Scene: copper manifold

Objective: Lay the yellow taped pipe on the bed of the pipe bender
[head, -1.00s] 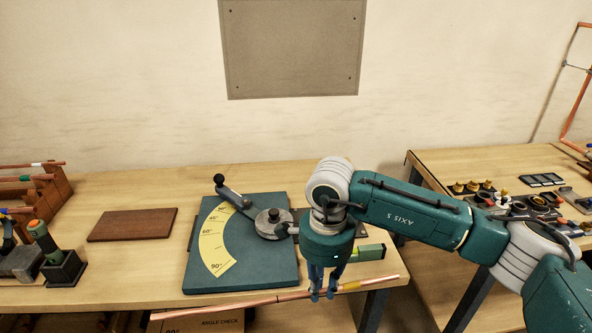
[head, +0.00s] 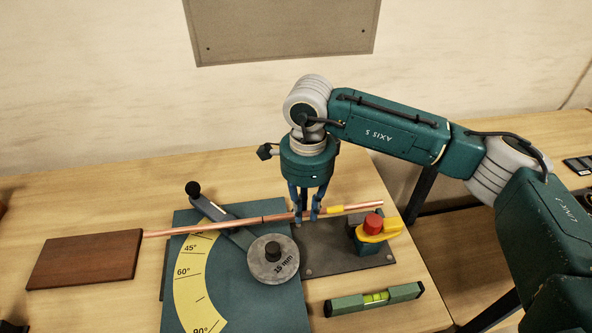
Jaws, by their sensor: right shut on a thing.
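The copper pipe with yellow tape (head: 335,209) is held roughly level, its long end reaching left. My right gripper (head: 307,216) points down and is shut on the pipe just left of the tape. The pipe bender has a teal board (head: 225,290) with a yellow angle scale (head: 188,275), a round grey die (head: 272,265) and a lever (head: 228,228). The pipe crosses the picture behind the die and over the lever; whether it touches the bender I cannot tell. My left gripper is out of view.
A dark plate (head: 320,256) right of the die carries a yellow and red clamp-like part (head: 374,229). A green spirit level (head: 374,300) lies in front of it. A brown wooden board (head: 85,258) lies at left, near the pipe's left end. Bare tabletop is behind the bender.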

